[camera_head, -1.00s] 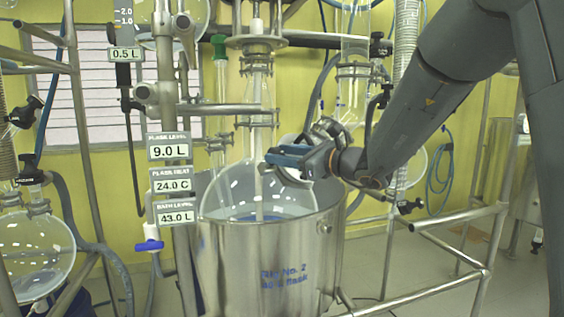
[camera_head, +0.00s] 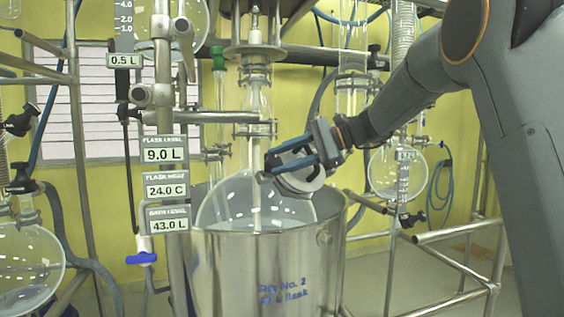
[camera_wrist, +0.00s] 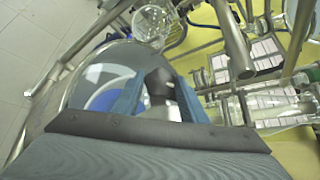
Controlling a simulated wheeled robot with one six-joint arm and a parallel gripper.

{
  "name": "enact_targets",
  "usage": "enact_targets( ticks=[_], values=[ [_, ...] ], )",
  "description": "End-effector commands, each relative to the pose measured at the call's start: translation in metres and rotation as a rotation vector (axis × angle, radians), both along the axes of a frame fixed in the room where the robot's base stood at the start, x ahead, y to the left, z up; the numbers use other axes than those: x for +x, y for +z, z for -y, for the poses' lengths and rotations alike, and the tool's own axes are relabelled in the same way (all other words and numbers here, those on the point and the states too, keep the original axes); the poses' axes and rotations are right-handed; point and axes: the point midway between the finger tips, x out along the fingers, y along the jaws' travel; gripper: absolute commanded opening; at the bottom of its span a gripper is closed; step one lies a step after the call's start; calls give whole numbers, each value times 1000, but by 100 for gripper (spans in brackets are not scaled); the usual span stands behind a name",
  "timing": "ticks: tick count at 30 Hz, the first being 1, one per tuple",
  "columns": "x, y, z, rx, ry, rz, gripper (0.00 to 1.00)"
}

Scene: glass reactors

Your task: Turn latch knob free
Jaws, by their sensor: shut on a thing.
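My gripper (camera_head: 270,166) reaches in from the right over the bath rim, beside the flask neck. Its two blue fingers are spread around something and tilt down to the left. In the wrist view, a dark grey knob-like piece (camera_wrist: 159,88) sits between my fingers, which are shut on it; I take it to be the latch knob. The fingers and wrist hide most of it, and how it is turned cannot be told. The large clear flask (camera_head: 222,205) hangs in the steel bath (camera_head: 250,265), just left of my gripper.
Steel posts and display labels (camera_head: 166,184) stand to the left. A blue-handled valve (camera_head: 141,258) is at lower left. Another round flask (camera_head: 385,178) hangs behind my arm. Steel frame rails (camera_head: 450,230) run at lower right.

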Motion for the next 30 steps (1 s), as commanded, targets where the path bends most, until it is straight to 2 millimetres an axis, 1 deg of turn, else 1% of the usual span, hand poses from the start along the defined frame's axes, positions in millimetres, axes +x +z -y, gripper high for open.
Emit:
enact_targets(
  ticks=[30],
  values=[
    [3, 9, -7, -599, 624, 430, 16]
  ],
)
